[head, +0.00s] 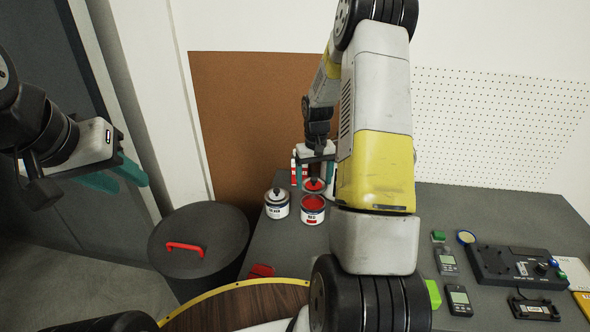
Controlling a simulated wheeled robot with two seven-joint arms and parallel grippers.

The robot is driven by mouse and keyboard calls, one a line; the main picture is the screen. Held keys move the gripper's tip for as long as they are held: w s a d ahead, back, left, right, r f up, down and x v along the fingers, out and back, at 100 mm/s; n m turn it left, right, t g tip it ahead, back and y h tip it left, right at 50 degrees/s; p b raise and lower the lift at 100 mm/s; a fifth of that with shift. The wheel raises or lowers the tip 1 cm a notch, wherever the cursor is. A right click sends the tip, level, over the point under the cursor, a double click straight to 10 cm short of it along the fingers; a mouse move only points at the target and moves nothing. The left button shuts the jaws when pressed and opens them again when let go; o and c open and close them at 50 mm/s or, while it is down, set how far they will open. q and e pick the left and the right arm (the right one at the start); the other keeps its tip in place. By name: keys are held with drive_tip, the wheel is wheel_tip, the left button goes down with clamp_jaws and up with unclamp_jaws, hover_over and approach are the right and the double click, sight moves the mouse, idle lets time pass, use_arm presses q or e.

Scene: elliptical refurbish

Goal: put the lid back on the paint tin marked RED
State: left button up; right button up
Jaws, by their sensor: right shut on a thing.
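The paint tin marked RED (313,216) stands open on the grey bench, with red paint showing inside its rim. My right gripper (315,179) is shut on a small red lid (314,186). It holds the lid just above and behind the open tin's mouth, apart from the rim as far as I can see. A second paint tin (277,211) with a dark, knobbed lid on it stands just left of the RED tin.
A red and white object (297,176) stands behind the tins, partly hidden. A dark bin (203,244) with a red handle stands left of the bench. Meters (459,299) and a test unit (513,267) lie at the right. My right arm hides the bench's middle.

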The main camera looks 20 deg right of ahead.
drive_tip(key=shift+f, duration=3.05)
drive_tip(key=shift+f, duration=0.15)
drive_tip(key=o, duration=1.3)
drive_tip(key=shift+r, duration=3.55)
clamp_jaws()
